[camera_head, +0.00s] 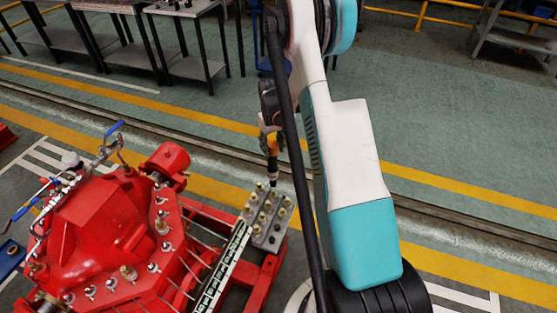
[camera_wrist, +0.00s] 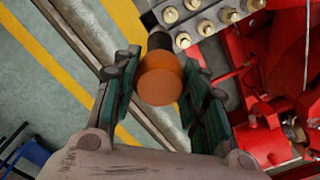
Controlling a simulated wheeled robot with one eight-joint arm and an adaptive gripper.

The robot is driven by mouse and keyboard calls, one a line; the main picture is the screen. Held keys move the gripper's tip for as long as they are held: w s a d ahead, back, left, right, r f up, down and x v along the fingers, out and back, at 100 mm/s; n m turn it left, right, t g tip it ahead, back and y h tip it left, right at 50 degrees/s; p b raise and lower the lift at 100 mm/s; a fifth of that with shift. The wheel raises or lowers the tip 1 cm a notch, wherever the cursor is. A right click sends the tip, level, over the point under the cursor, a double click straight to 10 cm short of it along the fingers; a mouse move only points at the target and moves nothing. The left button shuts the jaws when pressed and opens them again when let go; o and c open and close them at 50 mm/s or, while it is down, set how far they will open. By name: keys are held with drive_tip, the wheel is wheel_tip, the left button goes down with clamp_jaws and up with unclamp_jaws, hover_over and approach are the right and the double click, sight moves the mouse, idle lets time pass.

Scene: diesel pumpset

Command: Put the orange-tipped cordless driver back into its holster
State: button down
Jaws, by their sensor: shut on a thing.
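The cordless driver (camera_head: 272,147) has an orange body and a dark lower end, and it points down in the head view. My gripper (camera_head: 270,128) is shut on it. In the wrist view the driver's round orange end (camera_wrist: 160,80) sits between the green finger pads of my gripper (camera_wrist: 160,90), and its dark end (camera_wrist: 160,42) reaches toward a grey block. In the head view the dark tip is just above the back edge of that grey block (camera_head: 277,242), which carries several brass bolts. I cannot make out the holster in either view.
The red pumpset (camera_head: 100,225) fills the lower left, with pipes, studs and blue-handled valves (camera_head: 115,127). A red frame (camera_head: 262,285) runs under the block. Grey tables (camera_head: 195,68) stand at the back left.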

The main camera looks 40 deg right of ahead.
wheel_tip(320, 180, down, 8)
drive_tip(key=d+b, duration=0.2)
drive_tip(key=shift+s+d+b, duration=0.2)
drive_tip(key=shift+d+b, duration=0.15)
drive_tip(key=shift+f+b, duration=0.1)
drive_tip(key=shift+b, duration=0.25)
wheel_tip(320, 180, down, 14)
drive_tip(key=b, duration=0.3)
drive_tip(key=shift+f, duration=0.25)
idle(0.3)
drive_tip(key=shift+f, duration=0.15)
idle(1.0)
drive_tip(key=c, duration=0.9)
unclamp_jaws()
drive_tip(key=shift+o, duration=0.2)
